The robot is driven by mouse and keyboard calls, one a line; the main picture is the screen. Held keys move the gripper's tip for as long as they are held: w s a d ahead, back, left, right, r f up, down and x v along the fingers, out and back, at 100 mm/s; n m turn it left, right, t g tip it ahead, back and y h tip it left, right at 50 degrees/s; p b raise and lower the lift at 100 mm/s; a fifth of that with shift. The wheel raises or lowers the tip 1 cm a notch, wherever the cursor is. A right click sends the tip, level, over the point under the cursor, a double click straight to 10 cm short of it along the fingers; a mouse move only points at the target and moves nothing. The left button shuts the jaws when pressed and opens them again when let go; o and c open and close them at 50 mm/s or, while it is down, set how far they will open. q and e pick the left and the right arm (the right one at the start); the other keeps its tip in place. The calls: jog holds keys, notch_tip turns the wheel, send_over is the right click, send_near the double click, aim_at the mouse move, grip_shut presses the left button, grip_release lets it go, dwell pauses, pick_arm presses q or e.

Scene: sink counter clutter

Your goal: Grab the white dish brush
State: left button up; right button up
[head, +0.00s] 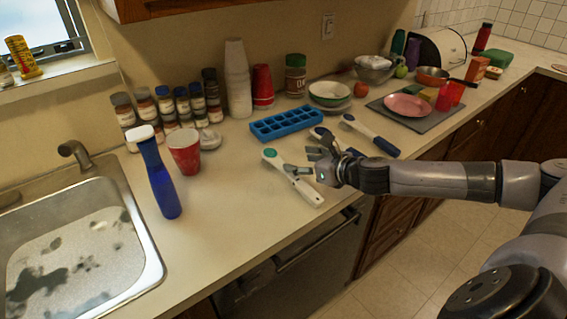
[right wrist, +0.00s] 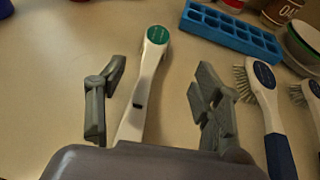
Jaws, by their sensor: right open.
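The white dish brush (head: 304,189) lies on the counter near its front edge, with a round green disc on its head. My right gripper (head: 314,159) is open and empty, just beside and over the brush in the head view. In the right wrist view the white brush (right wrist: 151,70) lies between the two spread fingers of the gripper (right wrist: 160,85). Its head points away from the wrist and the near end of its handle is hidden by the gripper body. I cannot tell the exact height of the fingers above it. My left gripper is not in view.
Two blue-and-white brushes (head: 371,136) (right wrist: 269,112) lie right of the white one. A blue ice tray (head: 289,124) sits behind. A red cup (head: 184,151) and blue bottle (head: 160,181) stand left, by the sink (head: 151,270). The counter between bottle and brush is clear.

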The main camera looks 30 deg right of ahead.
aim_at(272, 154)
jog(key=p+x, duration=0.2)
jog(key=x, duration=0.6)
jog(key=p+x, duration=0.1)
jog(key=x, duration=0.3)
jog(key=shift+a+r+p, duration=0.25)
jog(key=shift+a+p, duration=0.05)
jog(key=shift+w+f, duration=0.25)
jog(key=shift+w, duration=0.05)
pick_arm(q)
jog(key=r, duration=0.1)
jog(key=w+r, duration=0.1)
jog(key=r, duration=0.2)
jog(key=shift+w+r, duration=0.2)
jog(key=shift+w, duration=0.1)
pick_arm(e)
jog(key=shift+s, duration=0.1)
jog(key=shift+c, duration=0.7)
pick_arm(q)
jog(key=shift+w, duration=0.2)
pick_arm(e)
jog(key=shift+r, duration=0.1)
jog(key=c, duration=1.2)
jog(key=shift+o, duration=0.2)
